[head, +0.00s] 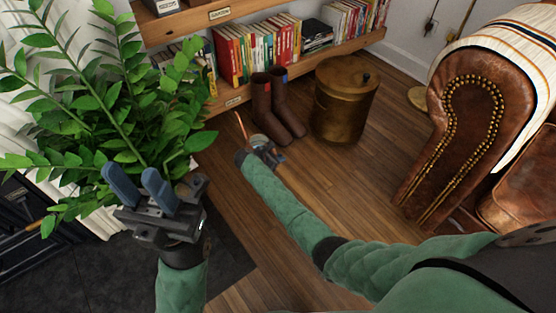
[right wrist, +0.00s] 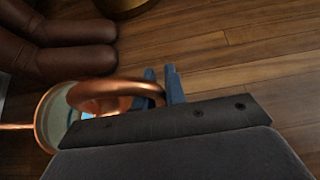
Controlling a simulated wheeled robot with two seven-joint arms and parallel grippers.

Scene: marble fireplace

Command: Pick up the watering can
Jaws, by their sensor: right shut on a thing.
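The copper watering can (right wrist: 52,112) shows in the right wrist view at the left, with its round opening and curved handle (right wrist: 125,88). Its thin copper spout (head: 241,126) shows in the head view, near the boots. My right gripper (right wrist: 166,86) has its blue fingers on either side of the handle and is shut on it. In the head view the right gripper (head: 266,152) is low over the wooden floor, and hides part of the can. I cannot tell whether the can touches the floor. My left gripper (head: 142,187) is open and empty in front of the plant.
A bookshelf (head: 240,92) is at the back. A leafy plant (head: 100,110) is at left, a leather armchair (head: 450,130) at right. Wooden floor (head: 370,185) lies clear between.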

